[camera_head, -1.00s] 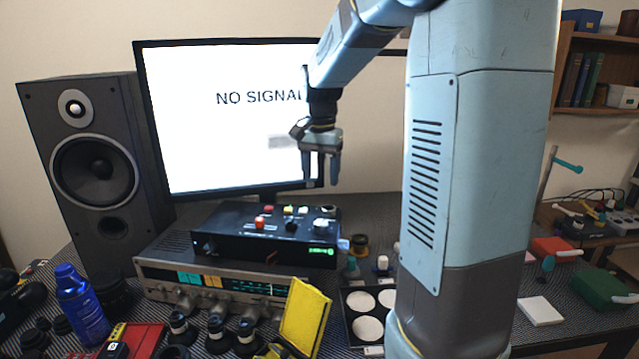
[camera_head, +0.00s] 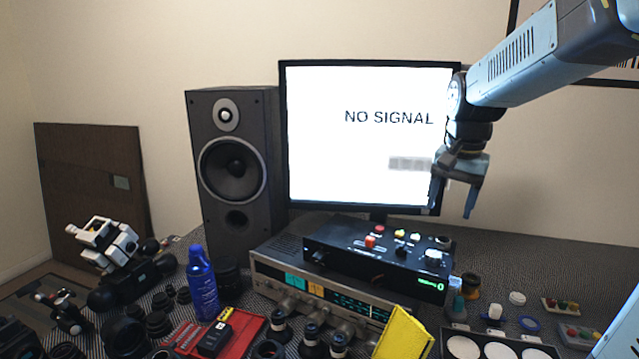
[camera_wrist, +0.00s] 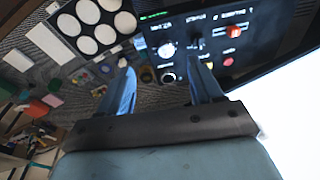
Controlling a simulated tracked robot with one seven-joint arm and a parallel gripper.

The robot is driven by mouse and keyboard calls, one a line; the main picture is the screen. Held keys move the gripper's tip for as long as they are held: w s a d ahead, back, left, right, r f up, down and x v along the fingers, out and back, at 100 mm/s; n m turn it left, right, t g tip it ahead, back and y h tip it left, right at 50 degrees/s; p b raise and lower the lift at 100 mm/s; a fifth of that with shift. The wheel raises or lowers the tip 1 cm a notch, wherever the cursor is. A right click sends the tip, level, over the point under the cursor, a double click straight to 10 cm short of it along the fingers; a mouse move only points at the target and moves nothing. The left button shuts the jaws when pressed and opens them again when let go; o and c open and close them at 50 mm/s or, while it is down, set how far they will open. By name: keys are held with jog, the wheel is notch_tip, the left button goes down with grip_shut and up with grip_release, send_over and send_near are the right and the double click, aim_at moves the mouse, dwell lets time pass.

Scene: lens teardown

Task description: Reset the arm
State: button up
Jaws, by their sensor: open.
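My gripper (camera_head: 455,197) hangs from my light-blue arm at the right of the head view, in front of the right edge of the monitor (camera_head: 350,150). It points down, above and behind the black control box (camera_head: 350,258). Its two blue fingers are apart, with nothing between them. In the wrist view, my gripper (camera_wrist: 163,88) shows the same gap, with the control box (camera_wrist: 225,45) beyond the fingertips. It touches nothing that I can see.
A speaker (camera_head: 232,165) stands left of the monitor. The control box rests on a silver receiver (camera_head: 275,278). A blue bottle (camera_head: 202,285), a red tray (camera_head: 245,330), a yellow object (camera_head: 405,335), and a tray with white discs (camera_head: 455,335) crowd the front. The wall area above the left side is free.

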jog(key=s+a+n+t, duration=0.3)
jog(key=s+n, duration=0.3)
jog(key=s, duration=1)
jog(key=shift+s+a+t, duration=0.15)
jog(key=shift+s+t, duration=0.15)
jog(key=shift+t, duration=0.2)
